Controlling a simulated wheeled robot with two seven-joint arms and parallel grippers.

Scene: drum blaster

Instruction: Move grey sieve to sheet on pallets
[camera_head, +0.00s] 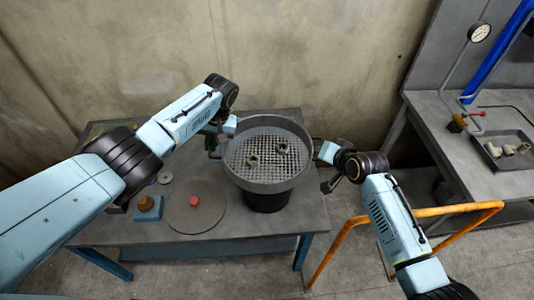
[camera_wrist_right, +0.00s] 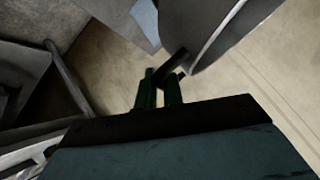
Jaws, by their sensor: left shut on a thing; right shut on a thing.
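The grey sieve (camera_head: 288,184) is round with a mesh floor and shows in the middle of the head view, over a black drum (camera_head: 264,202). Two small metal fittings (camera_head: 281,147) lie on its mesh. I cannot tell whether the sieve rests on the drum or is held just above it. My left gripper (camera_head: 221,133) is shut on the sieve's left side. My right gripper (camera_head: 322,153) is shut on the right side; in the right wrist view its fingers (camera_wrist_right: 160,90) close on a dark handle beside the sieve's rim (camera_wrist_right: 215,38). No sheet or pallets are recognisable.
The drum stands on a grey table (camera_head: 130,228). A round plate with a red knob (camera_head: 194,201) and a blue block (camera_head: 148,208) lie to its left. An orange rail (camera_head: 430,211) stands at right, before a bench (camera_head: 440,108) with a fittings tray (camera_head: 507,150).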

